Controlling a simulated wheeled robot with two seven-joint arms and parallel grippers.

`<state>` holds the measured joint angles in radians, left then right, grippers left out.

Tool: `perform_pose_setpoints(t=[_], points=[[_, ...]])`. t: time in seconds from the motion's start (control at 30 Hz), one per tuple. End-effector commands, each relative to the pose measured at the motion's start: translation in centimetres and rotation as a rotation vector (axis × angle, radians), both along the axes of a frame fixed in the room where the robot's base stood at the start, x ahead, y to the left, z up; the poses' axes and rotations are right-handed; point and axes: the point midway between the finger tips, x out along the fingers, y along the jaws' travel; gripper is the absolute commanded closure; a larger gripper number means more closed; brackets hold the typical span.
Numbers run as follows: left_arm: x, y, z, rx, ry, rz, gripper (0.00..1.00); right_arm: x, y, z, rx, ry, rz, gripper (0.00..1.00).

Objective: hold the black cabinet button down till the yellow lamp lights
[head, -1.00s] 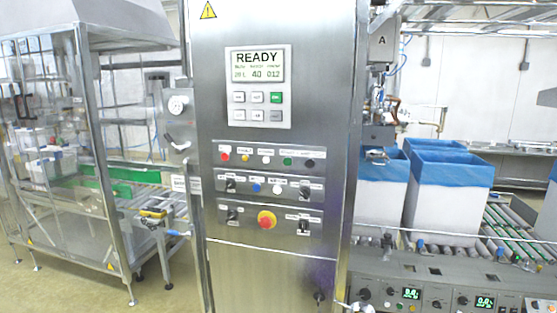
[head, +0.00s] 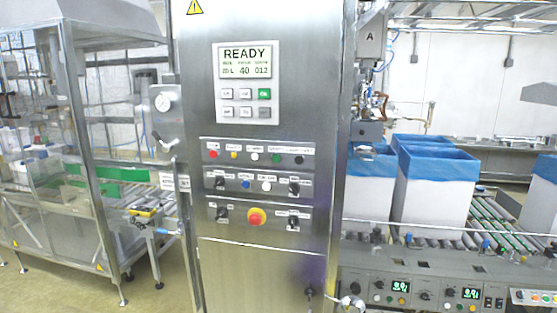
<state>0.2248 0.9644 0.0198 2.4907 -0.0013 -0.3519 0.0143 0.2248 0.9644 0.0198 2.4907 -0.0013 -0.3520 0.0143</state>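The steel cabinet (head: 265,190) stands upright in front of me with its control panel facing me. Its upper strip carries a row of small round controls. The black button (head: 299,160) is at the right end of that row. A small yellow lamp or button (head: 234,155) sits near the left end, beside a red one (head: 213,153); it shows no clear glow. A white one (head: 255,156) and a green one (head: 276,158) lie between. Nothing touches the black button. Neither of my grippers is in view.
The display (head: 245,62) reads READY. A red mushroom button (head: 256,217) on a yellow ring and black selector knobs sit lower on the cabinet. A glazed machine frame (head: 68,150) stands left. Blue-lined boxes (head: 432,195) stand on a roller conveyor (head: 500,225) at right.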

Motion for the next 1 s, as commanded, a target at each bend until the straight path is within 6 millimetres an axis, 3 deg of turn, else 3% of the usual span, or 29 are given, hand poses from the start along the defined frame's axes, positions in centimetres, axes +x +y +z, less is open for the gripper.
perform_pose_setpoints(t=[0.4,0.7,1.0], points=[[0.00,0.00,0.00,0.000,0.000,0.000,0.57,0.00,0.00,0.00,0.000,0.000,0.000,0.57],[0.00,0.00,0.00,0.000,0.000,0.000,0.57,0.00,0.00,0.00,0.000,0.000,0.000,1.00],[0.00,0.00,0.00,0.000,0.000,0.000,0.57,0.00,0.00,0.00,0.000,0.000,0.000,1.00]])
